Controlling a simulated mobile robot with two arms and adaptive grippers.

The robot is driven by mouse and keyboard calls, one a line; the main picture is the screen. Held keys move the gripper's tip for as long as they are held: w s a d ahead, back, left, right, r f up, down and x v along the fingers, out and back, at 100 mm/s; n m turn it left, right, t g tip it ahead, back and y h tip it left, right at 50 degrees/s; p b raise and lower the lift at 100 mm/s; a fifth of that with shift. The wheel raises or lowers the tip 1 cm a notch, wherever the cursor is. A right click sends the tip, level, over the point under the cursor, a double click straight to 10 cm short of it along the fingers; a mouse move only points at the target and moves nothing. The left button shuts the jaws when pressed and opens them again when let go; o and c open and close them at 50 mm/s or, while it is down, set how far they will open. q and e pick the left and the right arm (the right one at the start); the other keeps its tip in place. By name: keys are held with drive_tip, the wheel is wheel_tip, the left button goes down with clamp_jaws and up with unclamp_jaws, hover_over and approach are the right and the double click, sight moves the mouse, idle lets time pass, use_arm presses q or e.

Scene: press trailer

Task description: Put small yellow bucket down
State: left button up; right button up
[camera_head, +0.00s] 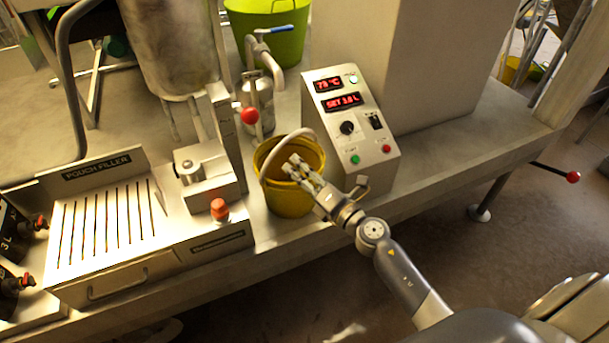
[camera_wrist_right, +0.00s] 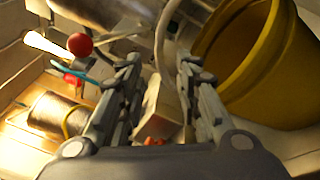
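The small yellow bucket (camera_head: 290,198) stands upright on the metal deck, between the pouch filler and the control box. Its pale handle is raised in an arch over the left side of the rim. My right gripper (camera_head: 297,168) reaches in over the bucket's mouth from the right, close to the handle. In the right wrist view my two fingers (camera_wrist_right: 160,65) are apart, and the bucket (camera_wrist_right: 262,65) is just to their right. The pale handle (camera_wrist_right: 161,32) shows between the fingertips; I cannot tell whether they touch it. My left gripper is not in view.
A control box (camera_head: 350,125) with red displays stands right of the bucket. The pouch filler (camera_head: 110,225) is to the left. A pipe with a red-knobbed valve (camera_head: 250,115) and a green bucket (camera_head: 270,30) are behind. The deck's front edge is close to the bucket.

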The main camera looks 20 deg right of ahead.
drive_tip(key=shift+v, duration=0.9)
